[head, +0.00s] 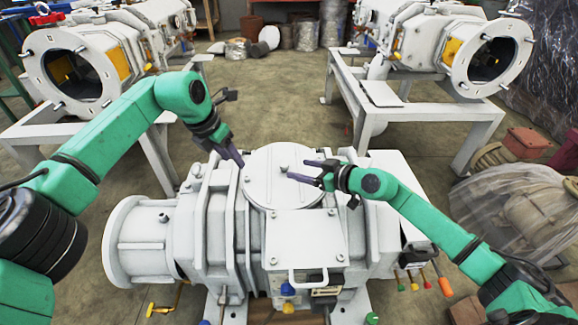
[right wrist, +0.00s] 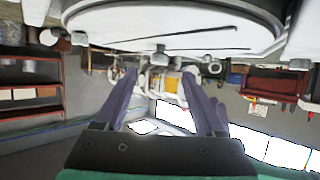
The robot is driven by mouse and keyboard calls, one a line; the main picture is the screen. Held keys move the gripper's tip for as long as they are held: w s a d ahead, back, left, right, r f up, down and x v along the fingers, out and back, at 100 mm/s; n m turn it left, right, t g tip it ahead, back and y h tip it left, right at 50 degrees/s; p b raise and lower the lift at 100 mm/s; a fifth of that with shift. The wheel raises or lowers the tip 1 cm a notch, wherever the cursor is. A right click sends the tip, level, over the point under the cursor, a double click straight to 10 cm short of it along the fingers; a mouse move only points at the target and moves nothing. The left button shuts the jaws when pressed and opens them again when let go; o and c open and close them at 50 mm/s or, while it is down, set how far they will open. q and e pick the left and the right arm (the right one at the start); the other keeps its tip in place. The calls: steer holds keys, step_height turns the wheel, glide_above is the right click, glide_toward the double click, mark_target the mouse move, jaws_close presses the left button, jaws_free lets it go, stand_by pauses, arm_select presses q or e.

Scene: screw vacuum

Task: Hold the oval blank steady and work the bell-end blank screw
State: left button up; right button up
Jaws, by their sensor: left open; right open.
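A white vacuum machine (head: 215,230) stands in front of me with a round white plate (head: 262,188) on its top. The plate looks oval from here and has small bolts; I cannot tell for sure which part is the oval blank or the bell-end blank screw. My left gripper (head: 235,158) is open and empty just left of the plate. My right gripper (head: 300,171) is open and empty over the plate's right part. The right wrist view shows its two fingers (right wrist: 157,85) apart, with a large white disc (right wrist: 180,20) and a bolt (right wrist: 160,52) beyond them.
A flat cover with a handle (head: 308,278) sits at the machine's front. A bell-shaped flange (head: 118,242) sticks out at its left end. Coloured-handled tools (head: 444,286) are at its right. Two similar machines (head: 488,55) stand on frames behind. Floor between them is clear.

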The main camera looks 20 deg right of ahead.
mark_target(288, 166)
steer(key=x, duration=0.5)
steer(key=shift+w+a, duration=0.1)
steer(key=shift+w, duration=0.2)
jaws_close()
stand_by(1.0)
